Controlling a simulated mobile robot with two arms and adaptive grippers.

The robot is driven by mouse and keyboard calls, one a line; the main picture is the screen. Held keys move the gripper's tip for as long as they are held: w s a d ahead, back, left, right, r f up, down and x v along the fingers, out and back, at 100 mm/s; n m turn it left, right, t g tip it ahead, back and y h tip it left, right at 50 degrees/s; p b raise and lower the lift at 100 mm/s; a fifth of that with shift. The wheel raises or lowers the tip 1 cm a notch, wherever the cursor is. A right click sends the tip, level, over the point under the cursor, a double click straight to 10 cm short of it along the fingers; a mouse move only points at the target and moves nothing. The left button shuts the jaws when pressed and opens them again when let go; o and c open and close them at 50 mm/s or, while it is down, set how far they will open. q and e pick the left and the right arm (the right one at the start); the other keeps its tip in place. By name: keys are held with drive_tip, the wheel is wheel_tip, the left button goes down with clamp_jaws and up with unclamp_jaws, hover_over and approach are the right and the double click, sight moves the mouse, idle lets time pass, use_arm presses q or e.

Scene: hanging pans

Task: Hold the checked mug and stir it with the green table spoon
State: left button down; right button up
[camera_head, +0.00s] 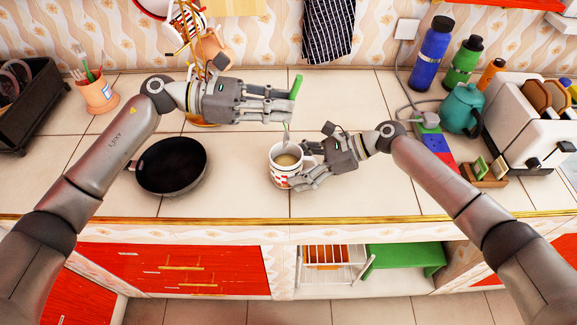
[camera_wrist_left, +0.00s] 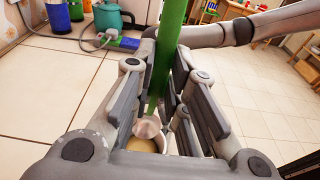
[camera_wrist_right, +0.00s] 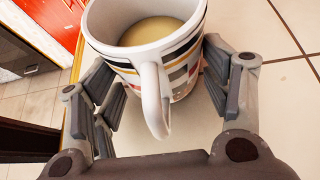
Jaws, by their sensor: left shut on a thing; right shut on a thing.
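The checked mug (camera_head: 284,179) stands on the counter in the middle of the head view, upright, with a light brown drink inside. My right gripper (camera_head: 301,174) is shut on it from the right; in the right wrist view the fingers flank the mug (camera_wrist_right: 188,75) and its handle points between them. My left gripper (camera_head: 293,107) is above and shut on the green handle of the table spoon (camera_head: 297,88). The spoon hangs bowl down; in the left wrist view its metal bowl (camera_wrist_left: 148,127) shows over the mug's opening. No spoon shows in the drink in the right wrist view.
A black pan (camera_head: 171,166) lies on the counter at left. An orange utensil pot (camera_head: 97,95) and a dark rack (camera_head: 32,105) stand behind it. At right are a teal kettle (camera_head: 462,108), bottles and a white toaster (camera_head: 520,125). The counter's front edge is close to the mug.

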idle(0.4)
drive_tip(key=o, duration=1.1)
drive_tip(key=shift+d, duration=0.1)
drive_tip(key=v, duration=1.2)
drive_tip(key=shift+f, duration=0.1)
